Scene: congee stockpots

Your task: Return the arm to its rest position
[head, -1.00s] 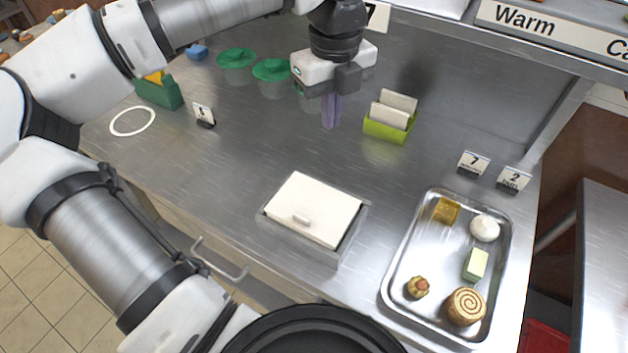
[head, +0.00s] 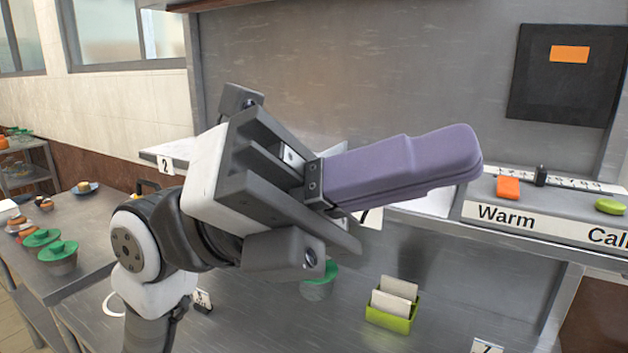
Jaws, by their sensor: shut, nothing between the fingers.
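My gripper (head: 468,156) is raised high in the middle of the head view, close to the camera. Its long purple fingers lie together and point right and slightly up. They are shut with nothing held between them. The wrist and folded arm show at the lower left, below and behind the gripper. The gripper body hides part of the counter and the back wall behind it.
Below stands the steel counter (head: 260,335), with a green card holder (head: 388,318) and a green-lidded pot (head: 320,282). A shelf with a "Warm" label (head: 506,216) is at the right. More green-lidded pots (head: 57,252) are at the left.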

